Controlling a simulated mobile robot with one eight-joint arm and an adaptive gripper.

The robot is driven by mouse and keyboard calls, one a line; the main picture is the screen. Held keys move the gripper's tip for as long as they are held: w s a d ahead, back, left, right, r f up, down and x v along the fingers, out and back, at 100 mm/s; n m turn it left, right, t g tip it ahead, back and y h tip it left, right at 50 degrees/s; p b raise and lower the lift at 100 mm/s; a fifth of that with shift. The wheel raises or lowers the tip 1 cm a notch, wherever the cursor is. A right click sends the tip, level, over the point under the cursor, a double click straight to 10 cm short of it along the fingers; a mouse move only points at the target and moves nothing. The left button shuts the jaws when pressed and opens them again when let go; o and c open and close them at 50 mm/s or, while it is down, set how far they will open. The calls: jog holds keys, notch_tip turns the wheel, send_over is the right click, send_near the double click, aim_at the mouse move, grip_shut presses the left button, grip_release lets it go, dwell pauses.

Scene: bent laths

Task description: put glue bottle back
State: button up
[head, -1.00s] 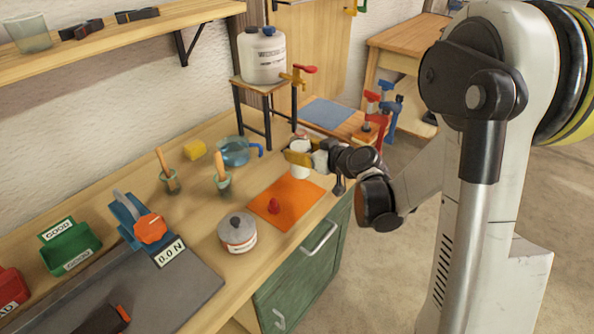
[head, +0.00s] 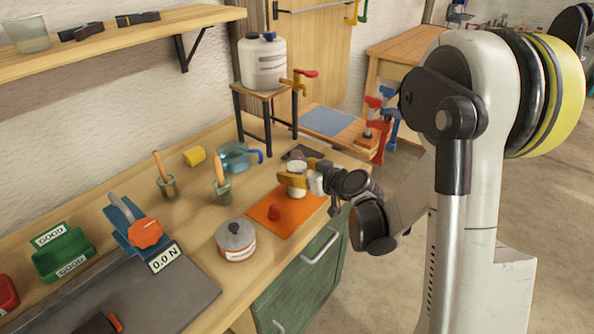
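The glue bottle appears to be the small white bottle (head: 297,188) at the back of the orange mat (head: 288,222). It looks upright, and I cannot tell whether its base touches the mat. My gripper (head: 300,179) reaches in from the right, with its yellow-orange fingers around the bottle, shut on it. The fingers partly hide the bottle's middle. A small red piece (head: 273,212), perhaps a cap, sits on the mat in front of the bottle.
A round lidded tin (head: 236,240) stands left of the mat. A dark flat object (head: 300,153) lies behind the gripper.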

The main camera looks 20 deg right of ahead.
jog(key=shift+r, duration=0.1)
jog(key=shift+s+d+r, duration=0.1)
jog(key=shift+s+r, duration=0.05)
jog(key=shift+r, duration=0.05)
jog(key=s+r+m+g+h+p, duration=0.1)
jog(key=s+r+g, duration=0.1)
jog(key=s, duration=0.7)
jog(key=s+r+m+g+h+p, duration=0.1)
jog(key=s+r, duration=0.4)
jog(key=s, duration=0.5)
jog(key=s+r+m+g+h+p, duration=0.1)
jog(key=s+r+m+g+h, duration=0.1)
jog(key=s, duration=0.8)
jog(key=shift+s+r+g+h, duration=0.3)
jog(key=shift+r+h, duration=0.1)
jog(key=shift+r, duration=0.45)
